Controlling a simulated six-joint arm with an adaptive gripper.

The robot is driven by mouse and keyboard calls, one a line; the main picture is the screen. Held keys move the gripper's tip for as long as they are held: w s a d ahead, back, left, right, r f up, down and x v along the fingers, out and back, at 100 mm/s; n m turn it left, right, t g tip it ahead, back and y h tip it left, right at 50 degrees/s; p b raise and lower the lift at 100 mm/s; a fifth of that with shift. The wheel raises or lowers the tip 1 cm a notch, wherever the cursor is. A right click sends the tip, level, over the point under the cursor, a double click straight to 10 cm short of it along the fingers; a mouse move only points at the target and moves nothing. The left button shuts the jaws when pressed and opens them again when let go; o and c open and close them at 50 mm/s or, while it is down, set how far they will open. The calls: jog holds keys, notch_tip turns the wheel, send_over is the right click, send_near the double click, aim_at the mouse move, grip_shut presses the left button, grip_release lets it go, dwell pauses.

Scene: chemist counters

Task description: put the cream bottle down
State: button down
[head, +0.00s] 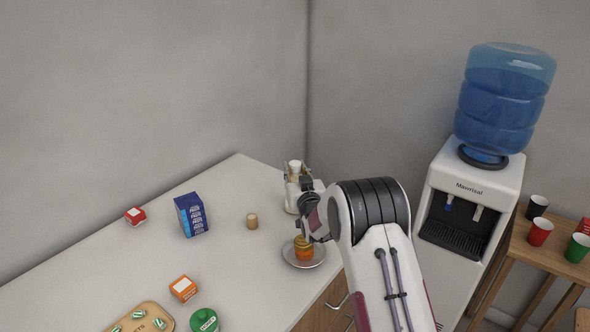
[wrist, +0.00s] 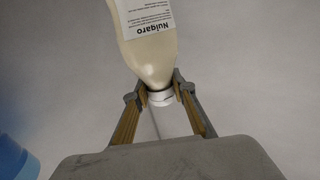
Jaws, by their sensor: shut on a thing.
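The cream bottle (wrist: 150,45) is pale, with a white label reading Nulgaro, upside down in the wrist view. My gripper (wrist: 162,94) is shut on its narrow neck, one finger on each side, by a whitish band. In the head view my gripper (head: 303,192) is over the far right end of the counter (head: 100,270). A pale upright shape beside it there may be the bottle, but my gripper and wrist cover part of it. I cannot tell whether the bottle touches the counter.
A blue box (head: 191,215), a small tan container (head: 252,221), an orange box (head: 183,289), a red box (head: 135,216) and a green-lidded jar (head: 204,321) are spread leftward. A water dispenser (head: 475,185) stands right.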

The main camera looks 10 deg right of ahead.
jog(key=c, duration=1.7)
grip_release()
jog(key=shift+f, duration=0.15)
jog(key=shift+s+d, duration=0.15)
jog(key=shift+s, duration=1.85)
jog(key=shift+s+d, duration=0.15)
jog(key=shift+s, duration=1.85)
jog(key=shift+s+d, duration=0.15)
jog(key=shift+s, duration=1.85)
jog(key=shift+r, duration=0.25)
